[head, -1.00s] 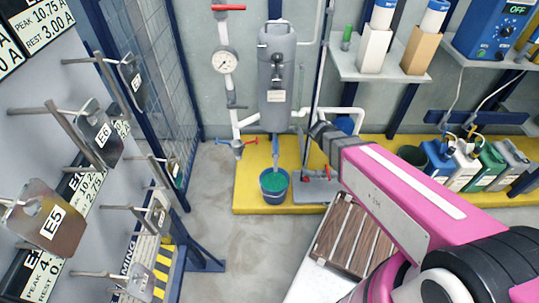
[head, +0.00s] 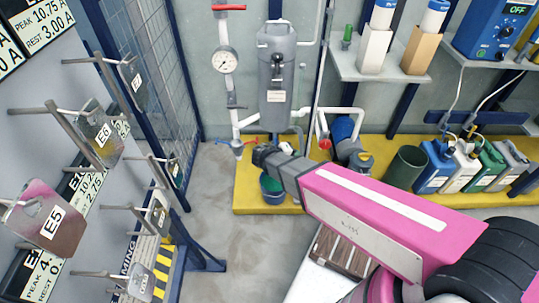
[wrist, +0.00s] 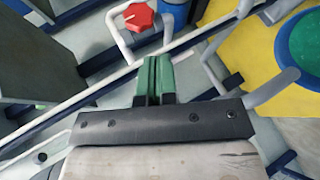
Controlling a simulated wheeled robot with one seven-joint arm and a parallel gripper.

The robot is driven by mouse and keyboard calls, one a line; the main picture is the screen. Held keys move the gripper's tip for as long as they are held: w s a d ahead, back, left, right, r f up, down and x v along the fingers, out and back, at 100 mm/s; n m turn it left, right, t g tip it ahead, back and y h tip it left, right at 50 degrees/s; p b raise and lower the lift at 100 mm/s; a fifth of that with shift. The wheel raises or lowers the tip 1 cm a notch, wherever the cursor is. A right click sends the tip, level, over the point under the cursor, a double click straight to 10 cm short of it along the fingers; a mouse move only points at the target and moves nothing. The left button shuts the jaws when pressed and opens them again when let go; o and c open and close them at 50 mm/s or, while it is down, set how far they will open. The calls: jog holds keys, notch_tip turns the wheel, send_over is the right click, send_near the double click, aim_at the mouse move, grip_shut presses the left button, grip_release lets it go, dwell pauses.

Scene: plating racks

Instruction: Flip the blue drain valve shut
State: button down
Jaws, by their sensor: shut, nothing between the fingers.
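A small valve fitting with a bluish handle (head: 237,148) sits at the foot of the white pipe under the pressure gauge, in the head view. It is small and partly covered, so I cannot tell how its handle is turned. My gripper (head: 258,153) is shut and empty, just right of this fitting; I cannot tell whether they touch. In the wrist view my green fingertips (wrist: 153,78) are pressed together with nothing between them. I cannot make out the blue valve handle there.
A blue bucket of green liquid (head: 271,188) stands below my arm on the yellow platform (head: 245,190). A grey tank (head: 277,85) hangs above. A red knob (wrist: 138,16) and white pipes show in the wrist view. A mesh fence (head: 165,60) stands left.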

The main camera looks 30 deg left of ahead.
jog(key=s+a+f+n+t+y, duration=0.1)
jog(key=s+a+n+t+y, duration=0.3)
jog(key=s+a, duration=1)
jog(key=shift+s+a+t+y, duration=0.25)
jog(key=shift+s+t+y, duration=0.25)
jog(key=shift+t, duration=0.1)
jog(key=shift+w+f, duration=0.1)
jog(key=shift+w, duration=0.1)
jog(key=w+d+f, duration=0.2)
jog(key=w+d, duration=0.2)
jog(key=w, duration=0.8)
jog(key=shift+f, duration=0.15)
jog(key=shift+w, duration=0.1)
